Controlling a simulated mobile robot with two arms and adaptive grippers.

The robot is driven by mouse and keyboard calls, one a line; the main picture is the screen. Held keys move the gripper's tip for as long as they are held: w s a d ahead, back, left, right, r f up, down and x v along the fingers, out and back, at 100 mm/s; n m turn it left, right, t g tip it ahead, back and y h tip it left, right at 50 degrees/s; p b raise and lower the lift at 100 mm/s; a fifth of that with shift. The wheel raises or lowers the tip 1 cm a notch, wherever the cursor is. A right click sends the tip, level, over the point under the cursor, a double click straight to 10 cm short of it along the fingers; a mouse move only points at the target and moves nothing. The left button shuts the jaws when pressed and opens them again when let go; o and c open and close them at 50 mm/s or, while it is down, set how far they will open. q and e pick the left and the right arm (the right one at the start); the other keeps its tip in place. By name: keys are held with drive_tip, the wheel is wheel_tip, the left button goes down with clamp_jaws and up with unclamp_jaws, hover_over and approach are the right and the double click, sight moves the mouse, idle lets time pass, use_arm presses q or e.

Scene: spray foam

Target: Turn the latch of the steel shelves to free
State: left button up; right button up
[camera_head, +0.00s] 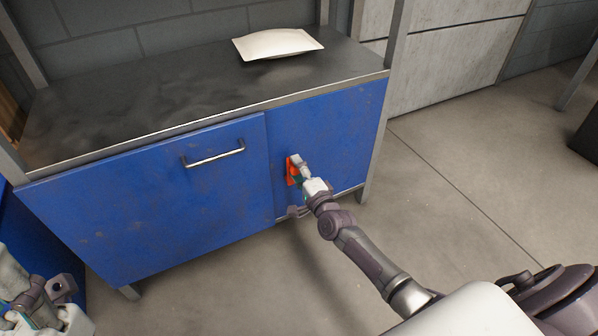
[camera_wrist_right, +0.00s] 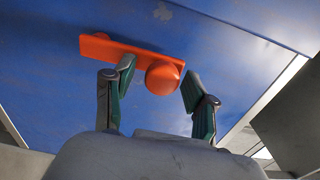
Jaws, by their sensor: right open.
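The steel shelves (camera_head: 340,115) have blue front panels and a dark top. The latch is an orange bar with a round knob; it shows on the right blue panel in the head view (camera_head: 290,172), partly hidden by my gripper. In the right wrist view the latch (camera_wrist_right: 115,50) lies across the blue panel, its knob (camera_wrist_right: 163,77) at the bar's right part. My right gripper (camera_wrist_right: 160,88) is open, with one finger on each side of the knob; I cannot tell whether they touch it. Part of my left arm's end (camera_head: 45,300) shows at the lower left; its finger state is unclear.
A white packet (camera_head: 278,43) lies on the shelf top. A blue door (camera_head: 150,205) with a metal handle (camera_head: 215,157) is left of the latch and looks closed. Bare concrete floor (camera_head: 450,170) is free to the right.

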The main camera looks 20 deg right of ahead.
drive_tip(key=s, duration=1.2)
drive_tip(key=shift+d, duration=0.25)
